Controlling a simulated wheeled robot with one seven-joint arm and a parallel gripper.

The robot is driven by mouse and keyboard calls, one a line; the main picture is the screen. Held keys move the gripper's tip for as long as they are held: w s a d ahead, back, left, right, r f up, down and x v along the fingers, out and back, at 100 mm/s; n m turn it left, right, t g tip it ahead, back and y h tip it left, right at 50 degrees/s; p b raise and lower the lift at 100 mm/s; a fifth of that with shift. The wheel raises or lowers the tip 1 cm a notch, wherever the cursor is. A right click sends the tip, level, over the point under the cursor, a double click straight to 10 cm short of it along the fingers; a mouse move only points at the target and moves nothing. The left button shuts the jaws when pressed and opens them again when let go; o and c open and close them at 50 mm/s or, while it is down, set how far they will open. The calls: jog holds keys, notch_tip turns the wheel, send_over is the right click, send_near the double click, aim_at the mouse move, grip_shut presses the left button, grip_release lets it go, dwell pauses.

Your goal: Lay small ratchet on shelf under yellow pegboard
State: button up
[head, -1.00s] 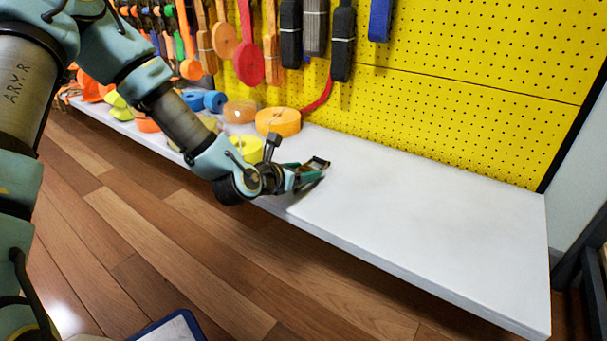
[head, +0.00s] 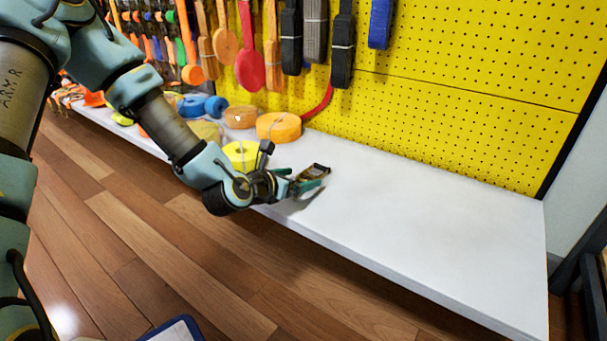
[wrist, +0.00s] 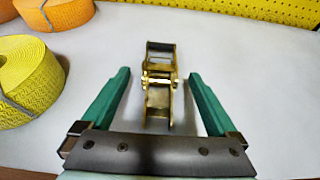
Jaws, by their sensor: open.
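The small ratchet (wrist: 160,82), brass-coloured with a dark handle end, lies on the white shelf (head: 420,220) under the yellow pegboard (head: 460,85). In the head view the ratchet (head: 314,172) is just beyond my gripper's fingertips. My gripper (head: 298,187) is low over the shelf near its front edge. In the wrist view my gripper (wrist: 158,88) is open, its two green fingers spread on either side of the ratchet with gaps on both sides. Neither finger touches it.
A yellow strap roll (wrist: 25,85) lies on the shelf left of my gripper, and an orange roll (head: 279,127) lies behind it. Straps hang from the pegboard, including a blue one (head: 380,22). The right part of the shelf is clear.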

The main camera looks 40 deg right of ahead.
jog(key=p+v, duration=0.3)
jog(key=v, duration=0.6)
jog(key=shift+a+r, duration=0.2)
jog(key=shift+r, duration=0.05)
jog(key=w+a+f+m+y, duration=0.1)
jog(key=w+a+m+y, duration=0.4)
jog(key=a, duration=0.4)
jog(key=w+a+f+m+y, duration=0.2)
jog(key=w+a+m+y, duration=0.15)
jog(key=a+m, duration=0.45)
jog(key=a+r+m+y, duration=0.1)
jog(key=a+r+m, duration=0.2)
jog(key=a, duration=0.4)
jog(key=s+a+r+m+g+y, duration=0.1)
jog(key=a+r+m+y, duration=0.1)
jog(key=a, duration=0.5)
jog(key=a+r+m+g+y, duration=0.1)
jog(key=a+r+m, duration=0.3)
jog(key=a+r, duration=0.2)
jog(key=shift+s+a+r, duration=0.3)
jog(key=shift+s+a, duration=0.1)
jog(key=shift+a, duration=0.3)
